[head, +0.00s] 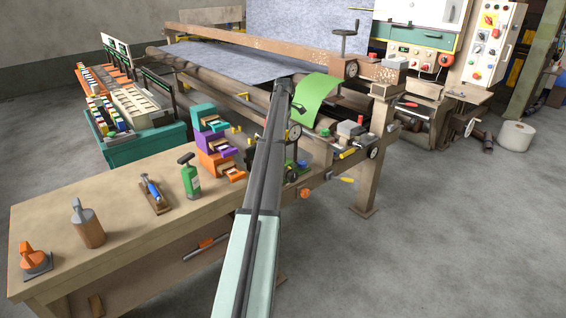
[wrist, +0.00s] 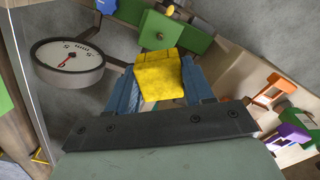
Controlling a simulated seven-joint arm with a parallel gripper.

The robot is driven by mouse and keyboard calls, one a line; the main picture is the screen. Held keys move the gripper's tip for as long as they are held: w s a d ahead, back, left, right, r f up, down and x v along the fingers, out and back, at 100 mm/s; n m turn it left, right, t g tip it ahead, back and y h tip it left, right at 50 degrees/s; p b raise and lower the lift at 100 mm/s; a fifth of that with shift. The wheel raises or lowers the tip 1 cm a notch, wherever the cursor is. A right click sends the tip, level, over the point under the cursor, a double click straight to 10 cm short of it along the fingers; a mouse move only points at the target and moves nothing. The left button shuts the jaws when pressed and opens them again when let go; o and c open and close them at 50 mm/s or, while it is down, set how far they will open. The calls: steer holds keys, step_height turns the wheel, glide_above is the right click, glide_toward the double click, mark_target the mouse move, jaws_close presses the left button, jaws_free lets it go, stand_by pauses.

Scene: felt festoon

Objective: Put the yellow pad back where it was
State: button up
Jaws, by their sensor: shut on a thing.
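In the wrist view, the yellow pad (wrist: 158,76) is a soft, slightly creased block. It sits between the two blue fingers of my gripper (wrist: 160,86), which is shut on it. The pad is held in front of the wrist, with a green block (wrist: 172,32) just beyond it. I cannot tell whether the pad touches that block. In the head view my long grey arm reaches toward the machine, and it hides the fingers and the pad.
A round dial gauge (wrist: 68,62) stands close at the left in the wrist view. Orange and purple drawer units (wrist: 292,138) are at the right. In the head view, a workbench (head: 130,240) holds several tools at the left. A green sheet (head: 316,95) lies over the machine's roller.

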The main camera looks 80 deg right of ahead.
steer(key=shift+n, duration=0.9)
steer(key=shift+f, duration=5)
steer(key=shift+f, duration=0.6)
steer(key=o, duration=1)
step_height(320, 180, up, 13)
steer(key=shift+r, duration=0.1)
